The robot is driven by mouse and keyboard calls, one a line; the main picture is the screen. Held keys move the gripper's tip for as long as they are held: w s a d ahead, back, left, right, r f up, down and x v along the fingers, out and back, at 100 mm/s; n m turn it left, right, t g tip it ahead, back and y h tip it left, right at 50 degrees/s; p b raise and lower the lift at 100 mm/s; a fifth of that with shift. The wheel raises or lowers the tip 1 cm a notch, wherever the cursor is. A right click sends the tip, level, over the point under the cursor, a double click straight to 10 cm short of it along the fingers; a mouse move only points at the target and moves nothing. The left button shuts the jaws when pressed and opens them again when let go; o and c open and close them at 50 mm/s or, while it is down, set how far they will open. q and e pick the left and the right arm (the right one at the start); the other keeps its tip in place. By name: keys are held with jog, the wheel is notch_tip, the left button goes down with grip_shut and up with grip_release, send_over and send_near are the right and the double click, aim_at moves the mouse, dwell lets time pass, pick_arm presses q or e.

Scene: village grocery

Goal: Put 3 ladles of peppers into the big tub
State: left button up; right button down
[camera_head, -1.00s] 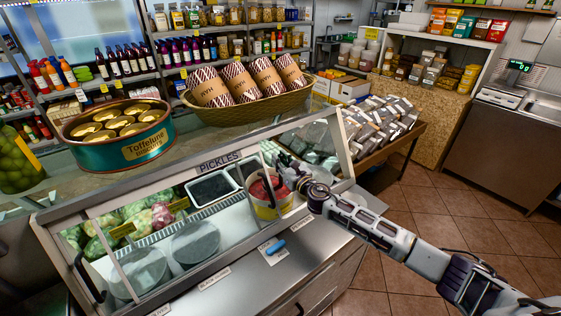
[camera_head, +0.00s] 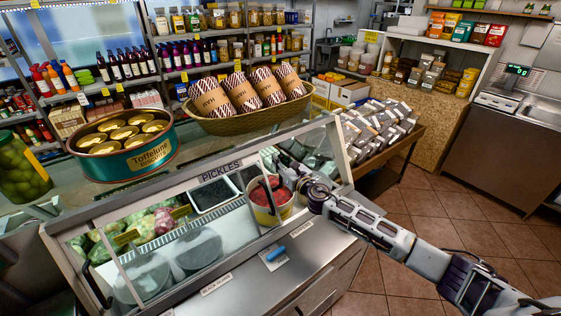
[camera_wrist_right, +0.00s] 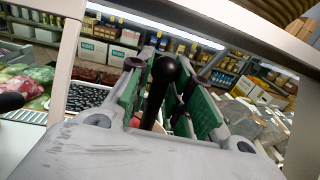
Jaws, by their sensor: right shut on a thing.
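My right gripper (camera_head: 292,175) is at the right end of the pickle counter, just above and beside a pale yellow tub (camera_head: 262,216) with red contents, likely the peppers (camera_head: 268,197). In the right wrist view its green-padded fingers (camera_wrist_right: 165,88) are shut on a black ball-ended handle (camera_wrist_right: 157,92), likely the ladle's. The ladle's bowl is hidden. Two round, greyish, see-through shapes, perhaps tubs, show behind the front glass: one at the left (camera_head: 142,279) and one beside it (camera_head: 198,250). I cannot tell which is the big tub. My left gripper is not in view.
The slanted glass and metal frame of the counter (camera_head: 218,178) surround the containers. Dark trays (camera_head: 212,193) lie left of the yellow tub. A blue object (camera_head: 275,254) lies on the front ledge. A biscuit tin (camera_head: 122,152) and a basket (camera_head: 245,118) stand on top.

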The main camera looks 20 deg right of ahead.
jog(key=shift+s, duration=0.1)
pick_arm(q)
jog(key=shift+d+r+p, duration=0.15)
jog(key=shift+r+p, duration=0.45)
pick_arm(e)
jog(key=d+r+v, duration=0.1)
jog(key=r+v, duration=0.2)
jog(key=v, duration=1.1)
jog(key=shift+s+d+r, duration=0.15)
jog(key=shift+d+r, duration=0.05)
jog(key=shift+d, duration=0.1)
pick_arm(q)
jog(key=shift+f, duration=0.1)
pick_arm(e)
jog(key=shift+d, duration=0.1)
dwell(0.6)
